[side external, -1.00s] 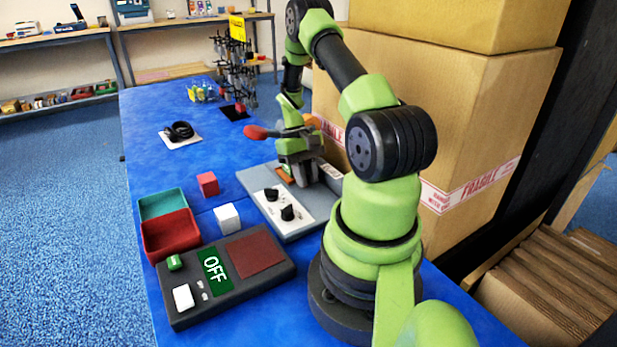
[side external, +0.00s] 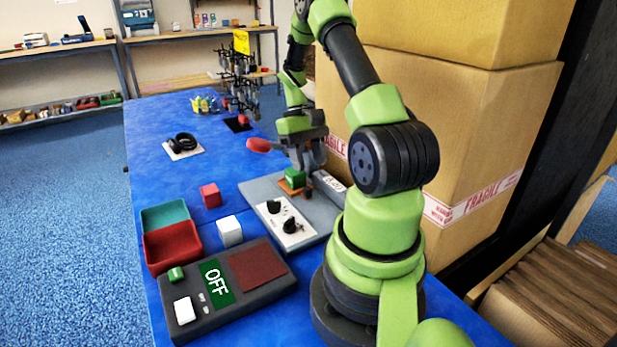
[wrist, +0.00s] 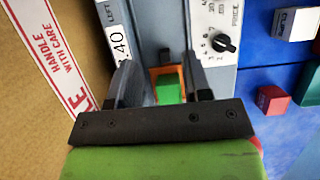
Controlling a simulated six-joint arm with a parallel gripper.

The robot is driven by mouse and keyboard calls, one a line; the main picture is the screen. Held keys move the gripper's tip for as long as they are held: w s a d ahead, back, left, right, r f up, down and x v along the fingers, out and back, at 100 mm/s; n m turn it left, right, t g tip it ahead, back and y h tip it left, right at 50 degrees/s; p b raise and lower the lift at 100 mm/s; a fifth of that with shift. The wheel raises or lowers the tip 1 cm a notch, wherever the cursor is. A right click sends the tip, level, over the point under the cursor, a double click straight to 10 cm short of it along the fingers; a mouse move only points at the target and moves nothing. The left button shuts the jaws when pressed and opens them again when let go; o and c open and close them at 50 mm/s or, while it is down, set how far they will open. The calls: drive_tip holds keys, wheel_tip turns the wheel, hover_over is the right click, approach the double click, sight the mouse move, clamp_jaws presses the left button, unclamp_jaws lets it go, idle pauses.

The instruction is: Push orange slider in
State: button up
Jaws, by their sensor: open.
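The orange slider (side external: 286,189) sits on the grey panel (side external: 262,185), at the panel's far end. A green block (side external: 295,177) stands upright on or against it. In the wrist view the orange slider (wrist: 154,72) shows beside the green block (wrist: 169,93), between my fingers. My gripper (side external: 308,168) is open, close above and around the block. In the wrist view my gripper (wrist: 163,85) has a finger on each side, with gaps to the block. Whether a finger touches the slider is hidden.
A white dial plate (side external: 281,226) with black knobs lies on the panel's near part. A white cube (side external: 229,231), a red cube (side external: 211,195) and red and teal trays (side external: 172,243) stand to the left. A dark box reading OFF (side external: 240,295) is nearest. Cartons (side external: 455,140) stand behind my arm.

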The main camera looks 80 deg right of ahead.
sight(306, 187)
wheel_tip(306, 187, up, 2)
drive_tip(key=shift+r, duration=0.2)
drive_tip(key=f+t+h, duration=0.2)
drive_tip(key=f, duration=0.1)
drive_tip(key=f+t+h, duration=0.2)
drive_tip(key=f, duration=0.1)
drive_tip(key=f+t+h, duration=0.2)
drive_tip(key=f, duration=0.1)
drive_tip(key=shift+w+d+f, duration=0.3)
drive_tip(key=shift+w, duration=0.05)
idle(0.8)
